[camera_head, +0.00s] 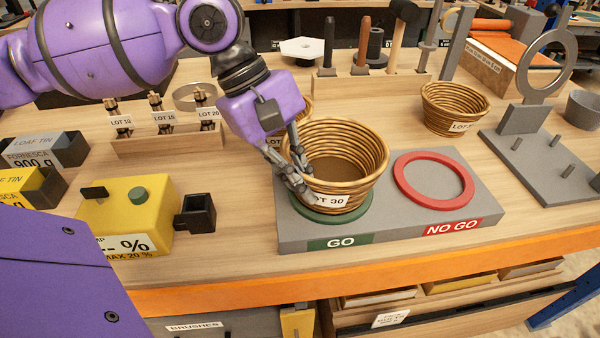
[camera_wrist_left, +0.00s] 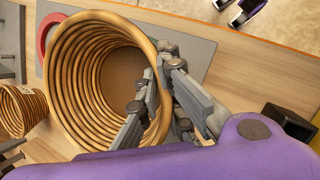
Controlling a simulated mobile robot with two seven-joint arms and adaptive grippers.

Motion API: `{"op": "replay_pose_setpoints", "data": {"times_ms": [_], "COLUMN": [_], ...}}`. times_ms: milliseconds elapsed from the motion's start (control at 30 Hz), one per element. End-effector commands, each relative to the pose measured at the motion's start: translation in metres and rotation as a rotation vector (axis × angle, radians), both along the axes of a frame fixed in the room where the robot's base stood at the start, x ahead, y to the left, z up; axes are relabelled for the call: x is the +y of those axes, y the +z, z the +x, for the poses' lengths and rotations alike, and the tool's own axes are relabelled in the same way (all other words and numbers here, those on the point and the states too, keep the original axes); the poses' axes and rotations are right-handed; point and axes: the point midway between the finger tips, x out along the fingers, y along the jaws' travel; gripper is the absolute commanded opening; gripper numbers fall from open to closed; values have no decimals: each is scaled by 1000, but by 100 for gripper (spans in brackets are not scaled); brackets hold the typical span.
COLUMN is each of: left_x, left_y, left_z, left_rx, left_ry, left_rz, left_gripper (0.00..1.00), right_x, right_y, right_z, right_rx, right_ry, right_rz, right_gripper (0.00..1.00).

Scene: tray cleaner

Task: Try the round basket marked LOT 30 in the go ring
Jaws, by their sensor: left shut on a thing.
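The round wicker basket marked LOT 30 (camera_head: 345,150) stands upright over the green go ring (camera_head: 325,213) on the grey gauge block (camera_head: 395,226). Its lower end is at the ring; I cannot tell whether it rests there or hangs slightly above. The red no go ring (camera_head: 398,180) is empty.
Another wicker basket (camera_head: 455,107) stands behind the no go ring. One more is mostly hidden behind my gripper. A grey stand with an upright ring (camera_head: 545,65) is at the right. A yellow meter (camera_head: 120,212) and dark cup (camera_head: 195,214) stand at the left.

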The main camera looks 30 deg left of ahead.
Motion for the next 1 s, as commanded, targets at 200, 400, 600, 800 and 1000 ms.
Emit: {"op": "replay_pose_setpoints", "data": {"times_ms": [200, 400, 600, 800, 1000], "left_x": [0, 0, 0, 0, 2], "left_y": [-2, -5, -6, -6, -3], "left_z": [0, 0, 0, 0, 0], "left_rx": [0, -1, -1, 0, 0], "left_ry": [0, -1, -1, 0, 1], "left_rz": [-1, 0, 0, 0, 1], "left_gripper": [0, 0, 24, 28, 28], "right_x": [0, 0, 0, 0, -1], "right_y": [0, 1, 1, 1, 2], "right_z": [0, 0, 0, 0, 0], "right_rx": [0, 0, 0, 0, 0], "right_ry": [1, 1, 2, 2, 3], "right_rz": [-1, -1, -1, -1, -3], "right_gripper": [40, 40, 40, 40, 40]}}
